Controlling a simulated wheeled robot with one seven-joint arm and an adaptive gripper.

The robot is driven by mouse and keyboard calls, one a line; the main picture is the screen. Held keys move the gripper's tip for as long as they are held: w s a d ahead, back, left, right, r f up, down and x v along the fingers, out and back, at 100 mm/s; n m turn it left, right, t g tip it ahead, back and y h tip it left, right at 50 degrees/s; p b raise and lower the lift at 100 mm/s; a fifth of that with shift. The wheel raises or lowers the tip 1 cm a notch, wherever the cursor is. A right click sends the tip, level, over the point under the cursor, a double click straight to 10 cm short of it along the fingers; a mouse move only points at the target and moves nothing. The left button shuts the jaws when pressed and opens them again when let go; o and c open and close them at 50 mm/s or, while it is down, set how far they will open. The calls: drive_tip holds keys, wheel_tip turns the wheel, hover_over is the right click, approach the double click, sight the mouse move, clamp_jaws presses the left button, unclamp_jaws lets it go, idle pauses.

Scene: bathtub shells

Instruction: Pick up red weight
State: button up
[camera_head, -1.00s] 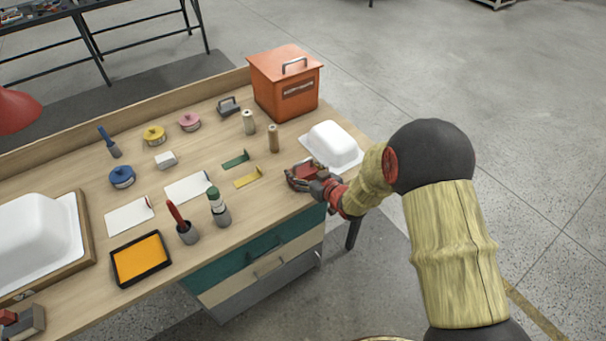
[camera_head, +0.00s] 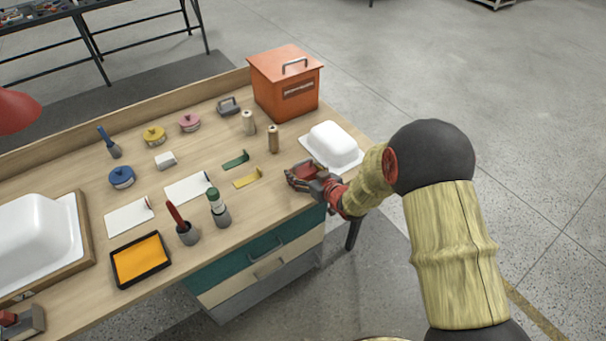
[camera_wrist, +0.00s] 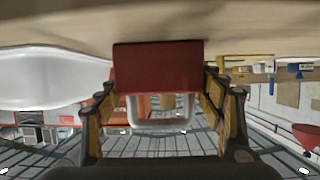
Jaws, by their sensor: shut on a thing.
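The red weight (camera_head: 309,169) is at the right front corner of the workbench, beside the white tub shell. In the wrist view the red weight (camera_wrist: 158,66) fills the centre, with its pale loop handle (camera_wrist: 160,124) toward my palm. My gripper (camera_head: 312,181) is at the weight from the front right. In the wrist view a finger of my gripper (camera_wrist: 161,98) stands on each side of the weight and handle. It is shut on the weight. I cannot tell whether the weight touches the bench or is slightly above it.
A white tub shell (camera_head: 333,143) stands close behind the weight. An orange box (camera_head: 285,88) is farther back. Yellow (camera_head: 247,178) and green (camera_head: 236,160) brackets and small cylinders (camera_head: 273,139) lie to the left. The bench's front edge and open floor are near my arm.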

drive_tip(key=shift+w+r, duration=0.15)
drive_tip(key=shift+r, duration=0.3)
drive_tip(key=shift+r+p, duration=0.3)
drive_tip(key=r, duration=0.1)
drive_tip(key=r+p, duration=0.1)
drive_tip(key=r, duration=0.1)
drive_tip(key=shift+s+a+r+p, duration=0.2)
drive_tip(key=shift+a+p, duration=0.05)
drive_tip(key=shift+p, duration=0.05)
drive_tip(key=shift+s+a+r+p, duration=1.7)
drive_tip(key=shift+s+a+r, duration=2.75)
drive_tip(key=shift+s+r, duration=0.5)
drive_tip(key=m+t+h, duration=0.2)
drive_tip(key=m+h, duration=0.2)
approach(302, 162)
drive_tip(key=d+f, duration=0.1)
drive_tip(key=d, duration=0.2)
drive_tip(key=s+d+f+m+h, duration=0.1)
drive_tip(key=s+d+f, duration=0.1)
drive_tip(key=d, duration=0.5)
drive_tip(key=s+d+f+m+h, duration=0.1)
drive_tip(key=s+d+f+h, duration=0.1)
drive_tip(key=d+f, duration=0.3)
drive_tip(key=shift+s+d+m, duration=0.15)
drive_tip(key=shift+d+m, duration=0.15)
drive_tip(key=shift+d, duration=0.9)
